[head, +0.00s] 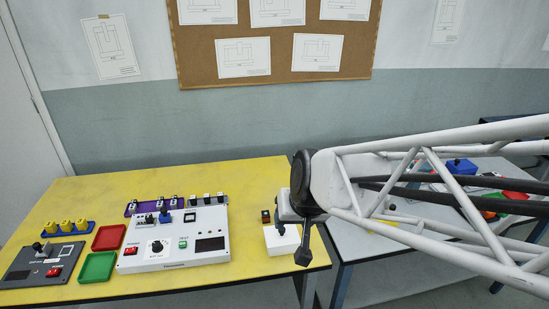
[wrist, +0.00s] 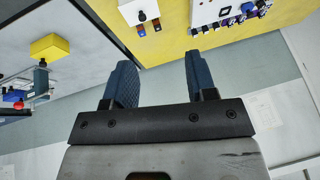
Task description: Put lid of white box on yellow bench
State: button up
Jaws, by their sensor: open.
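A white box (head: 280,241) stands at the right end of the yellow bench (head: 255,180). My arm's end partly covers it in the head view. It also shows at the top of the wrist view (wrist: 138,11), cut off by the edge. I cannot tell its lid apart from its body. My gripper (wrist: 160,75) is open, with two dark blue fingers apart and nothing between them. In the wrist view the white box lies beyond the fingers, slightly left of the gap, and is not touched.
The yellow bench holds a large white control panel (head: 172,246), a red tray (head: 109,237), a green tray (head: 98,267) and a dark panel (head: 38,268). A grey table with loose parts, including a yellow box (wrist: 49,47), stands to the right, partly behind my arm.

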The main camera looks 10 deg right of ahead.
jog(key=s+d+r+g+h, duration=0.1)
jog(key=s+d+r, duration=0.1)
jog(key=s, duration=0.3)
jog(key=s+d+r+g+h, duration=0.1)
jog(key=s+d+r, duration=0.1)
jog(key=s, duration=0.4)
jog(key=shift+d+g, duration=0.3)
jog(key=shift+d, duration=0.35)
jog(key=shift+o, duration=0.5)
jog(key=shift+w, duration=0.1)
jog(key=n+g, duration=0.3)
jog(key=n, duration=1.5)
send_over(282, 232)
jog(key=f, duration=2.3)
jog(key=shift+w+f, duration=0.3)
jog(key=shift+w, duration=0.1)
jog(key=shift+w+f+n, duration=0.15)
jog(key=shift+f+n, duration=0.1)
jog(key=shift+n, duration=0.05)
